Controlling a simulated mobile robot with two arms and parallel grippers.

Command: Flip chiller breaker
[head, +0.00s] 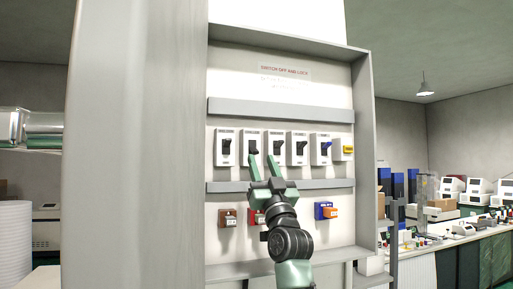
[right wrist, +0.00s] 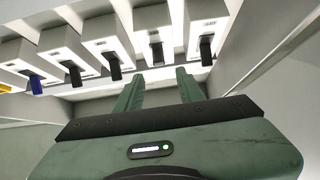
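A row of several white breakers with dark toggle levers is mounted in an open grey cabinet (head: 362,150). Their labels are too small to read, so I cannot tell which is the chiller breaker. My right gripper (head: 262,161) is raised in front of the second breaker from the left (head: 251,147), with its fingers apart and nothing between them. In the right wrist view my right gripper (right wrist: 160,80) points at that breaker's black lever (right wrist: 157,53); I cannot tell whether they touch. The leftmost breaker (head: 225,147) is beside it. My left gripper is not in view.
A yellow-fronted unit (head: 347,149) ends the row at the right. Below the lower grey rail (head: 325,184) hang a brown lock (head: 228,217), a red lock (head: 257,217) and a blue-and-orange lock (head: 326,211). A bench with equipment (head: 465,238) stands to the right.

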